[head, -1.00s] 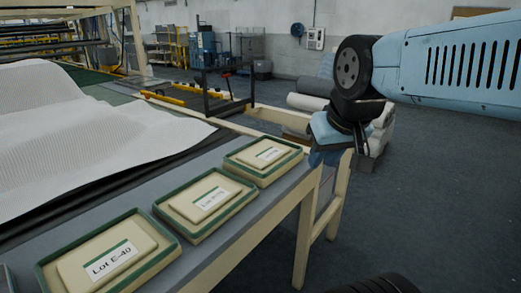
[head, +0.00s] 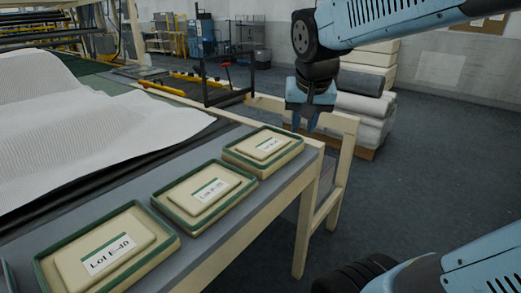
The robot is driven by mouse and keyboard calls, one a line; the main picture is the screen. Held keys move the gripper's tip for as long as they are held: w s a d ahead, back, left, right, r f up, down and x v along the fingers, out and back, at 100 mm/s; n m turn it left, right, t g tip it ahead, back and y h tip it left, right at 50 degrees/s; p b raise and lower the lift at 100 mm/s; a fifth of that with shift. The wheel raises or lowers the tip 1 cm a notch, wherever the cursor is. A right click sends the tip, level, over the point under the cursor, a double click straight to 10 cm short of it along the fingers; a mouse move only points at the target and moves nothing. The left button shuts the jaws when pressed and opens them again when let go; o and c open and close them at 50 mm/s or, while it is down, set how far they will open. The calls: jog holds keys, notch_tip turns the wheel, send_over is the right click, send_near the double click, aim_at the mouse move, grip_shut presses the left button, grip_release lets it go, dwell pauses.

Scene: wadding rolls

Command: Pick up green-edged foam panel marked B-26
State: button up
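Three cream foam panels with green edges lie in a row on the table. The nearest panel (head: 75,262) has a label reading LOT E-40. The label on the middle panel (head: 183,210) starts with LOT, but the rest is too small to read surely. The label on the far panel (head: 238,157) is too small to read. I cannot tell which panel is marked B-26. My gripper (head: 304,124) points down beyond and slightly right of the far panel, above it and apart from it. Its two fingers show a gap with nothing between them.
The grey table (head: 222,236) has a wooden frame along its right edge. White quilted wadding (head: 75,140) covers the left side. Stacked rolls (head: 362,105) stand behind my arm. A dark metal stand (head: 225,85) is at the back. The floor at right is open.

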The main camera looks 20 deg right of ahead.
jog(key=w+f+m+g+h, duration=0.15)
jog(key=w+m, duration=0.25)
jog(key=w, duration=0.6)
jog(key=m+h, duration=0.1)
jog(key=m, duration=0.2)
send_near(285, 150)
jog(key=x, duration=0.2)
jog(key=shift+w+f, duration=0.3)
jog(key=shift+f, duration=0.05)
jog(key=shift+s+x, duration=0.15)
jog(key=shift+x, duration=1.2)
jog(key=shift+s+x, duration=0.1)
jog(key=shift+x, duration=1.2)
jog(key=shift+d, duration=0.1)
grip_shut()
